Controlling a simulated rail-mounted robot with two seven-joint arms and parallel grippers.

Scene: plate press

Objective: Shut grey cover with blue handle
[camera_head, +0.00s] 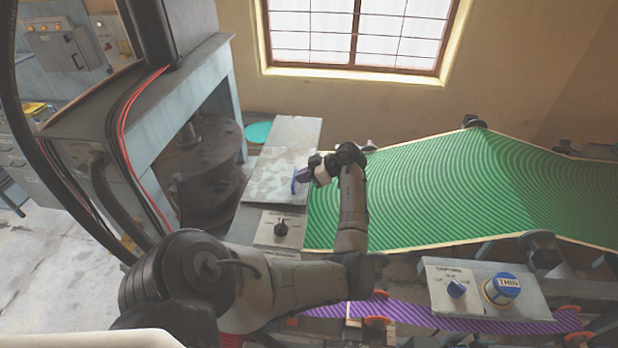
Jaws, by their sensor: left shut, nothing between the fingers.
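The grey cover (283,140) is a flat grey metal panel in the middle of the head view, left of the green belt. Its blue handle (295,186) is small and shows near the panel's lower right edge. My left gripper (304,176) is shut, with nothing held, and its tip is right at the blue handle. Whether it touches the handle I cannot tell. The gripper hides part of the handle and the cover's right edge. The cover's exact tilt is hard to tell. My right gripper is not in view.
The dark press (205,165) stands left of the cover. A lever box (280,229) sits just below it. The green belt (420,190) runs right. A box with a blue knob and blue button (502,288) and a purple belt (440,316) lie at the lower right.

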